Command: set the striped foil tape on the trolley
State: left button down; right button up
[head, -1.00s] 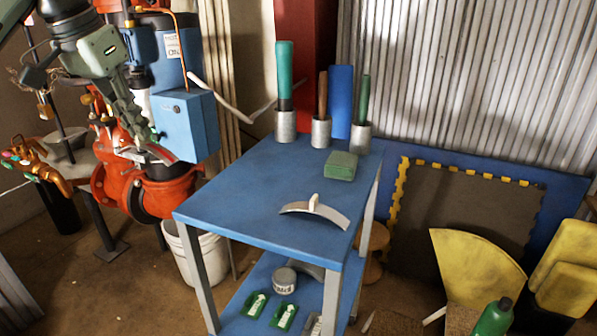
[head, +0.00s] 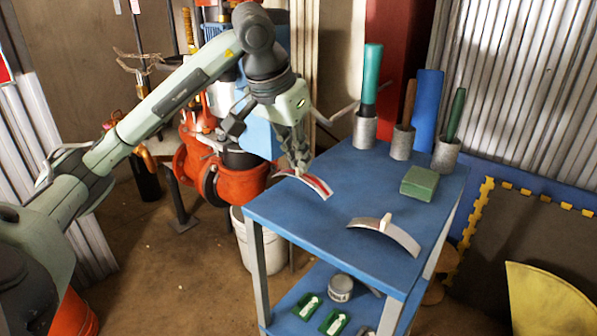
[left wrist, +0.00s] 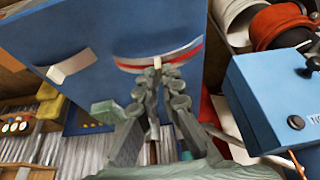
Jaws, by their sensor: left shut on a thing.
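The striped foil tape (head: 318,185) is a curved silvery strip with a red stripe and a small raised tab. My left gripper (head: 301,168) is shut on its tab, over the left back edge of the blue trolley (head: 300,215). In the left wrist view, the striped foil tape (left wrist: 185,56) shows beyond the fingertips (left wrist: 156,72) against the trolley top (left wrist: 120,25). I cannot tell whether it touches the top. A similar plain silvery curved strip (head: 400,238) with a pale tab lies near the trolley's front edge. My right gripper is not in view.
A green block (head: 420,183) and several metal cups with upright handled tools, one cup here (head: 364,130), stand toward the trolley's back right. Red pipework (head: 238,175) and a white bucket (head: 265,245) are beside its left side. The middle of the top is clear.

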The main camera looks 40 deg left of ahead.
aim_at(297, 172)
pick_arm(q)
notch_tip(297, 172, down, 4)
jog(key=shift+r, duration=0.1)
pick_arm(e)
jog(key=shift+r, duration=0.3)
pick_arm(q)
jog(key=c, duration=1.7)
grip_release()
